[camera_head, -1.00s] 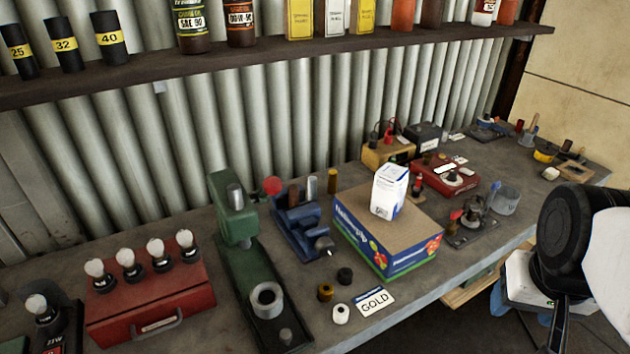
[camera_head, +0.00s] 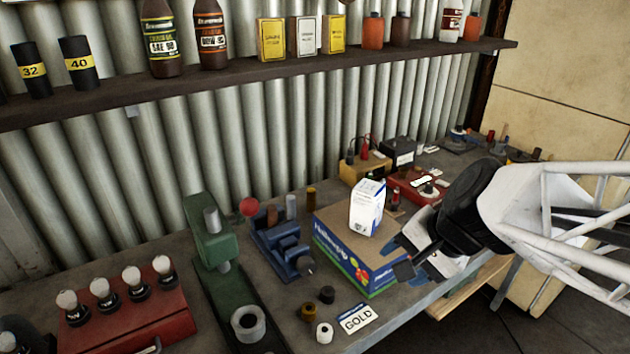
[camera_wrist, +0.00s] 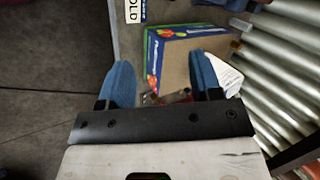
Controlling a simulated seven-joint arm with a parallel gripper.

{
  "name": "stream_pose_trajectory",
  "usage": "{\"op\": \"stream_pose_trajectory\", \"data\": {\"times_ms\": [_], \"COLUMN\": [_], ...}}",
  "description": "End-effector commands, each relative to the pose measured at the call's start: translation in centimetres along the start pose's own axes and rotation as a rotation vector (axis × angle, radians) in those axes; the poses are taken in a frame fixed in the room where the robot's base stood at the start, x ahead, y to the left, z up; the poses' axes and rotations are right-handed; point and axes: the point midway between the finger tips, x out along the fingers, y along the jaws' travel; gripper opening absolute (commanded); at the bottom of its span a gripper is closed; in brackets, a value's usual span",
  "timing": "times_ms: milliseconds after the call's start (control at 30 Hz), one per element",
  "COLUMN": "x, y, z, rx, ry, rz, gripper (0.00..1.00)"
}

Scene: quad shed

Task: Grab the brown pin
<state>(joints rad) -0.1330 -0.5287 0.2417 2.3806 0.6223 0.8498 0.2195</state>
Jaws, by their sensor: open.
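A short reddish-brown pin (camera_head: 272,214) stands upright at the blue vise (camera_head: 285,250) on the bench. A grey pin (camera_head: 291,206) and a brass-coloured pin (camera_head: 311,198) stand to its right. My gripper (camera_head: 407,257) is near the right side of the cardboard box, well to the right of the pins. In the wrist view my gripper (camera_wrist: 162,78) has its two blue fingers spread, with nothing held between them. The brown pin cannot be made out in the wrist view.
A cardboard box (camera_head: 330,256) with a white carton (camera_head: 367,207) on top stands between the vise and my gripper. A green press (camera_head: 210,240) is left of the vise. A shelf (camera_head: 250,75) runs above.

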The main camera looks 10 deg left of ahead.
Motion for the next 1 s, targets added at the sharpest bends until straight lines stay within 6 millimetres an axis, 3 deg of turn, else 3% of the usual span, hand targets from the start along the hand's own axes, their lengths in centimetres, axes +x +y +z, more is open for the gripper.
{"op": "stream_pose_trajectory", "data": {"times_ms": [500,800,1000], "x": [8.7,14.3,18.4], "y": [-12.5,-18.1,-20.7], "z": [-2.2,-3.7,-4.6], "rx": [0.629,1.037,1.305], "ry": [-0.207,-0.329,-0.398], "rz": [-0.339,-0.464,-0.519], "gripper": [0.58,0.58,0.58]}}
